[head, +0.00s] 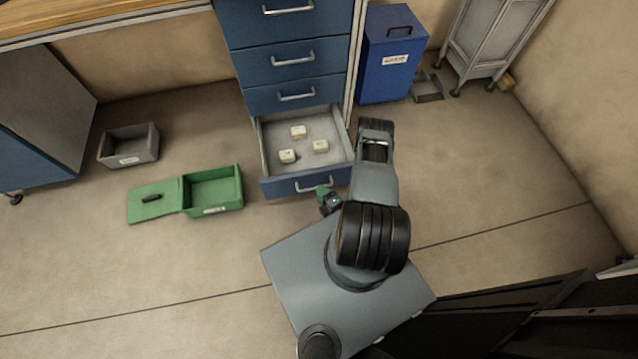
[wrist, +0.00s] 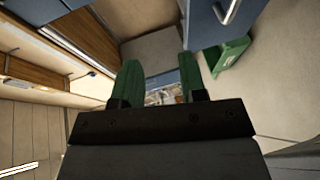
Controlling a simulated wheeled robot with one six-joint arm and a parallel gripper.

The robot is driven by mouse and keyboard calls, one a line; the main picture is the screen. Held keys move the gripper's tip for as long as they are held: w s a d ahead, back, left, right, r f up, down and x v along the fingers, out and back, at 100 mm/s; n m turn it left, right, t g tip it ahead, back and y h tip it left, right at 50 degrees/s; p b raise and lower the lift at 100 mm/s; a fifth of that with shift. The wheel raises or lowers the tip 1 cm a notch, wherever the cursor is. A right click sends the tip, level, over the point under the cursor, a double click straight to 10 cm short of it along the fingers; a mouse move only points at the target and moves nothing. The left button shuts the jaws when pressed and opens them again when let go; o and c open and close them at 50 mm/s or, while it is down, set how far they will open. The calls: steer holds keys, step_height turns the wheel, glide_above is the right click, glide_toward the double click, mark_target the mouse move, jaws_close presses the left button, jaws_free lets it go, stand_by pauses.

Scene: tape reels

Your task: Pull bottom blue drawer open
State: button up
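The bottom blue drawer (head: 290,187) of the blue cabinet stands pulled out in the head view. Its grey inside shows, with three small pale blocks (head: 298,132) on its floor. Its silver bar handle (head: 314,185) is on the front face. My gripper (head: 324,191), with green fingertips, is close to the right end of this handle. I cannot tell from the head view whether it touches the drawer. In the wrist view my gripper (wrist: 160,75) has its two green fingers spread apart, with nothing clearly held between them.
Closed blue drawers (head: 290,58) are above. A green box (head: 212,190) with a flat green lid (head: 154,200) beside it and a grey bin (head: 129,145) are on the floor at left. A blue container (head: 388,60) stands right of the cabinet.

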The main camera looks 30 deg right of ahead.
steer(key=shift+s+a+r, duration=0.15)
steer(key=shift+s+r, duration=0.1)
steer(key=shift+s, duration=0.45)
